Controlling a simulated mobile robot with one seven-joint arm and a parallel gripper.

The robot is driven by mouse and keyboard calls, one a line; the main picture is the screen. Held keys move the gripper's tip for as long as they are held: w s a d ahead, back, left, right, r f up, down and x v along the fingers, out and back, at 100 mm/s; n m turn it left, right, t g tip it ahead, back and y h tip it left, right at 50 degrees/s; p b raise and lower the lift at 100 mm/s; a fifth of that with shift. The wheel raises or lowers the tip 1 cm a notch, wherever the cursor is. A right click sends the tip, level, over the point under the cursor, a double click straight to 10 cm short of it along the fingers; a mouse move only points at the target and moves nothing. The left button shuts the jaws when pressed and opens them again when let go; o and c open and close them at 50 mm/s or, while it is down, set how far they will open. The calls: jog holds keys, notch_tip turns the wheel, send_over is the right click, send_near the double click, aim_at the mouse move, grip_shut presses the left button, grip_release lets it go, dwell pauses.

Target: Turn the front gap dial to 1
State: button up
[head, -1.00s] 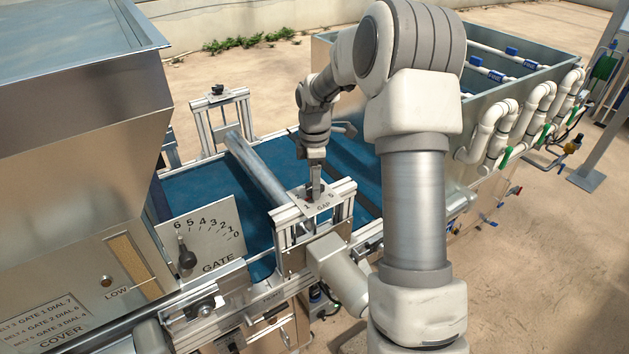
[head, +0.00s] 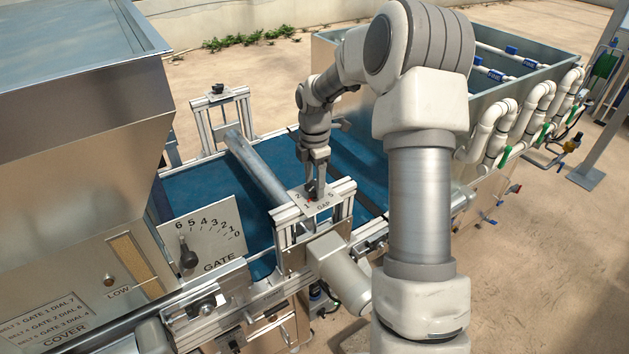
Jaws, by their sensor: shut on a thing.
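The front gap dial sits on a light plate (head: 324,204) marked GAP, on top of the near roller bracket (head: 343,216). The numbers 1, 2 and 5 can be made out on the plate. My gripper (head: 313,192) points down and is shut on the dial's knob, which the fingers mostly hide. A small red mark shows by the fingertips near the 1. I cannot tell exactly where the knob points.
The far bracket (head: 221,112) carries a similar dark knob (head: 218,89). A metal roller (head: 260,172) spans the blue belt (head: 208,187). The GATE plate (head: 209,240) with its lever and the large hopper (head: 75,130) stand left. A metal tank (head: 500,100) with white pipes stands right.

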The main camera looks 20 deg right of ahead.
aim_at(314, 185)
jog(key=o, duration=1.4)
jog(key=shift+r, duration=0.15)
notch_tip(314, 185, up, 17)
jog(key=shift+r+b, duration=0.1)
jog(key=shift+b, duration=0.5)
